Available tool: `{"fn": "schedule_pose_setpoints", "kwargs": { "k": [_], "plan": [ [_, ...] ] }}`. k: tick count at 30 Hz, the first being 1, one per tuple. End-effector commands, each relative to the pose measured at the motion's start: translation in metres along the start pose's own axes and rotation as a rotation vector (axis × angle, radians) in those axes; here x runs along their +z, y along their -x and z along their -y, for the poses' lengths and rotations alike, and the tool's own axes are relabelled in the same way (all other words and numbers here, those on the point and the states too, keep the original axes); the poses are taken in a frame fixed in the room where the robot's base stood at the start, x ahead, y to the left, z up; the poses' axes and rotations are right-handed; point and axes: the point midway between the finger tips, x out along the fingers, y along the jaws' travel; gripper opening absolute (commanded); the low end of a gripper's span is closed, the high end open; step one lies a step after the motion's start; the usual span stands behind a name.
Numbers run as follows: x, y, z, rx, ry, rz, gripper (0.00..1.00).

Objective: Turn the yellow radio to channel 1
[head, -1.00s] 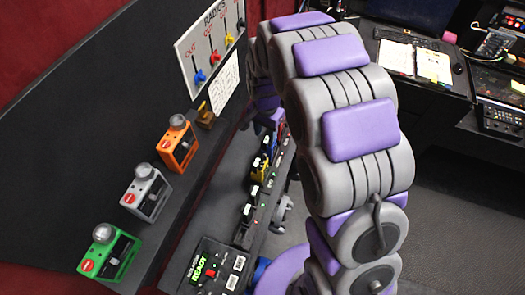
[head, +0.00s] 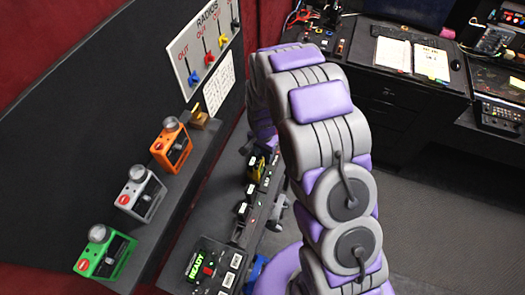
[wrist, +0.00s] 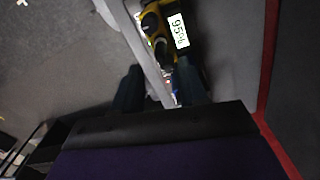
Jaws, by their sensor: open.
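The yellow radio (wrist: 180,8) shows at the top of the wrist view, with a lit white display (wrist: 178,30) and dark round knobs (wrist: 152,22) along its left side. My gripper (wrist: 160,82) is open, its two dark fingers apart and pointing toward the radio. Nothing is held, and the fingertips appear close to the radio's near end; contact cannot be told. In the head view a yellow patch of the radio (head: 256,163) shows on the lower shelf, partly covered by my arm. My gripper is hidden there behind my arm.
A RADIOS board (head: 204,42) with several coloured levers hangs on the wall. Orange (head: 171,148), grey (head: 140,193) and green (head: 104,254) devices stand on the upper ledge. A black box reading READY (head: 208,267) sits at the near end of the lower shelf. Floor at right is clear.

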Motion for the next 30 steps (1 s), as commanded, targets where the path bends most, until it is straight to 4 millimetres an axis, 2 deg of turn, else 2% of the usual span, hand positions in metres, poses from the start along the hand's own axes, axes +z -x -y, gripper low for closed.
{"fn": "schedule_pose_setpoints", "kwargs": {
  "k": [4, 17, 25, 30],
  "plan": [
    [0.0024, -0.0005, 0.0041, 0.004, 0.003, -0.003, 0.42],
    [0.0002, 0.0003, 0.0013, -0.001, 0.001, -0.001, 0.01],
    [0.0003, 0.0001, 0.0022, 0.0, 0.018, -0.003, 0.0],
    [0.001, -0.001, 0.0047, 0.001, 0.149, -0.008, 0.0]
  ]
}}
